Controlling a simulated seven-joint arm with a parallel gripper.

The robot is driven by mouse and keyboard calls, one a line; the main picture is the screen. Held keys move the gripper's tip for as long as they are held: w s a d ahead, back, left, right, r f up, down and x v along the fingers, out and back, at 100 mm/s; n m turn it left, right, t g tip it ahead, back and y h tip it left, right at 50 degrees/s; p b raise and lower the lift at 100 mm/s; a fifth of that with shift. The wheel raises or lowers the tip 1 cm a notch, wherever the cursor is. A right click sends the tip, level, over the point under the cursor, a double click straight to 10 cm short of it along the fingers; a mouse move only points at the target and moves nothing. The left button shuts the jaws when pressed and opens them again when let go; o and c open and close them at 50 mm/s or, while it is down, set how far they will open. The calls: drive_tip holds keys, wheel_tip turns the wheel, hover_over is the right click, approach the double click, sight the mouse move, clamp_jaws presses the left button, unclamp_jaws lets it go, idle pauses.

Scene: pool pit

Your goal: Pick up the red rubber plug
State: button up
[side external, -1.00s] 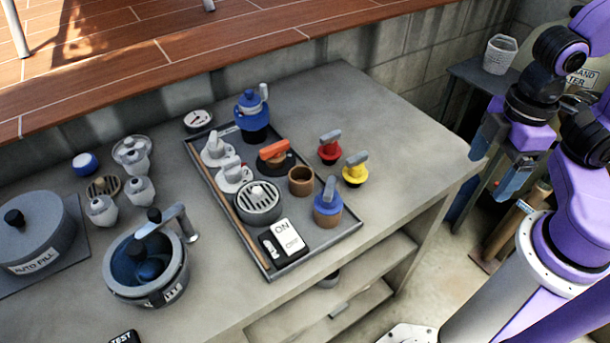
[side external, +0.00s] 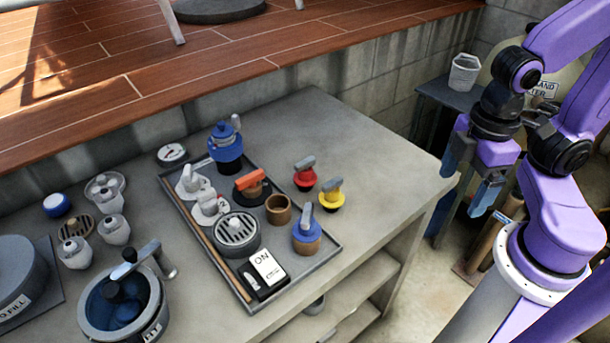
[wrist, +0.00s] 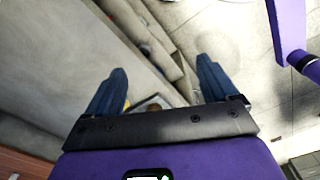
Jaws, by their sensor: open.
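The red rubber plug (side external: 305,177) stands on the bare grey bench top, just right of the tray, with a grey handle on top. A yellow plug (side external: 330,197) of like shape stands close beside it, nearer the camera. My gripper (side external: 468,184) is open and empty, off the right end of the bench and well apart from the red plug. In the wrist view my gripper's two blue fingers (wrist: 160,80) are spread wide with nothing between them. I cannot make out the red plug in the wrist view.
A dark tray (side external: 328,247) holds a blue plug (side external: 306,232), an orange-handled plug (side external: 251,182), a brown cup (side external: 278,208) and a round drain (side external: 237,235). A pot (side external: 122,305) stands at lower left. The bench's far right top is clear. A white bucket (side external: 464,73) sits on a side table.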

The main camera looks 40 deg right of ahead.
drive_tip(key=m+t+h, duration=0.3)
drive_tip(key=m+h, duration=0.1)
drive_tip(key=m, duration=1.8)
approach(304, 167)
drive_tip(key=x, duration=0.6)
drive_tip(key=shift+s+f, duration=0.15)
drive_tip(key=shift+x, duration=2.75)
drive_tip(key=c, duration=1.2)
drive_tip(key=shift+o, duration=0.2)
